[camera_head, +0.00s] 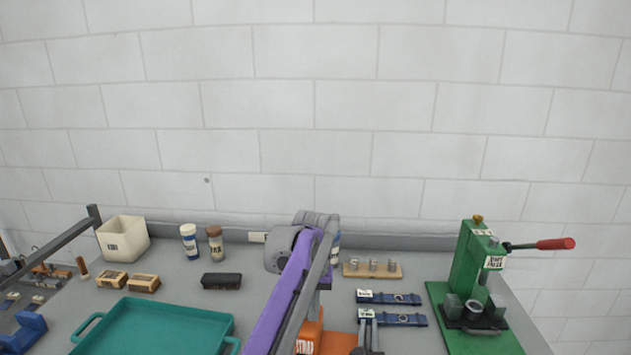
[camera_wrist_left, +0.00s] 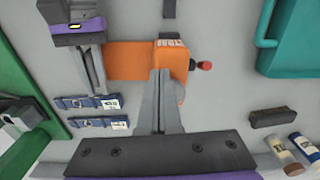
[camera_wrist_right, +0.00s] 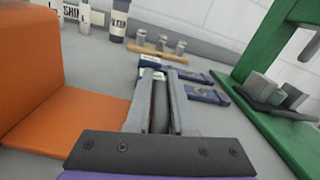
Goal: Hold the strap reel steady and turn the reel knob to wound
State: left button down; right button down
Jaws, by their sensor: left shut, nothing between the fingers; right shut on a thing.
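The orange strap reel (camera_head: 312,335) stands at the front middle of the bench, partly hidden by my left arm. Its block and flat base (camera_wrist_left: 135,60) show in the left wrist view, and on the left in the right wrist view (camera_wrist_right: 35,75). A red-tipped knob (camera_wrist_left: 204,65) sticks out beside its labelled block. My left gripper (camera_wrist_left: 162,75) is shut and empty, pointing down over the block's far edge; a grey round part is half hidden behind it. My right gripper (camera_wrist_right: 157,80) is shut at the side of the reel's base; the gripped part is mostly hidden.
A teal tray (camera_head: 150,305) lies to the left. Blue straps (camera_head: 390,298) lie right of the reel, before a wooden peg block (camera_head: 372,270). A green press (camera_head: 470,270) with a red-handled lever stands at the right.

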pick_arm(q)
jog(key=shift+w+a+f, duration=0.1)
jog(key=shift+w, duration=0.2)
dwell(0.7)
jog(key=shift+a, duration=0.9)
jog(key=shift+w+a, duration=0.1)
jog(key=shift+a, duration=0.15)
dwell(0.4)
jog(key=shift+s+a, duration=0.15)
jog(key=shift+s, duration=0.2)
notch_tip(320, 180, up, 6)
dwell(0.5)
